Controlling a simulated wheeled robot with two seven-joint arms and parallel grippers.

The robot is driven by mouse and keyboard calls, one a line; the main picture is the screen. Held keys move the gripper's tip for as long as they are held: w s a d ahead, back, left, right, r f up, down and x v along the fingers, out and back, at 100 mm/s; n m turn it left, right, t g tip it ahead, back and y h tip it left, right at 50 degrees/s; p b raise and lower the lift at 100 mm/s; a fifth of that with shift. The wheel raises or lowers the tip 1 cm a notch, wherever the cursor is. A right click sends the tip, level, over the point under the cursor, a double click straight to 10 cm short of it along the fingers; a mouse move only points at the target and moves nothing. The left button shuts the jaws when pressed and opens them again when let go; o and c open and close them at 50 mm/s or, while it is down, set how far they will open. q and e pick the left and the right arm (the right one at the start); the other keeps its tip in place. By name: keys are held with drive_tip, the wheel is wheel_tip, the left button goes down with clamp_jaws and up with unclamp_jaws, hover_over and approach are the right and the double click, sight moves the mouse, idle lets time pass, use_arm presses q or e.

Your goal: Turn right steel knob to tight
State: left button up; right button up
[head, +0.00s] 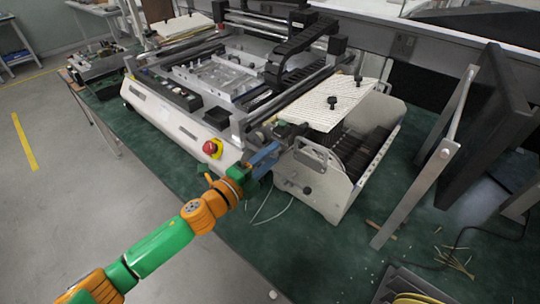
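A white machine (185,128) with rails and a flat bed stands on the green surface. On the light end plate (322,182) at its right front, a small dark-grey knob (307,190) sits low down. It may be the right steel knob, but it is too small to be sure. My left gripper (264,158), on the orange and green arm, is at the machine's front corner, left of and above that knob. It looks apart from the knob. Its fingers are too small and cluttered to show whether they are open. My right gripper is out of view.
A red emergency button (211,147) is close to my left wrist. A perforated white sheet (328,103) with black knobs covers the machine's right end. A dark panel (488,130) with metal bars stands at right. Cables and scraps lie on the green surface (330,255).

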use_arm(q)
drive_tip(key=b+v, duration=0.1)
drive_tip(key=v, duration=0.6)
idle(0.3)
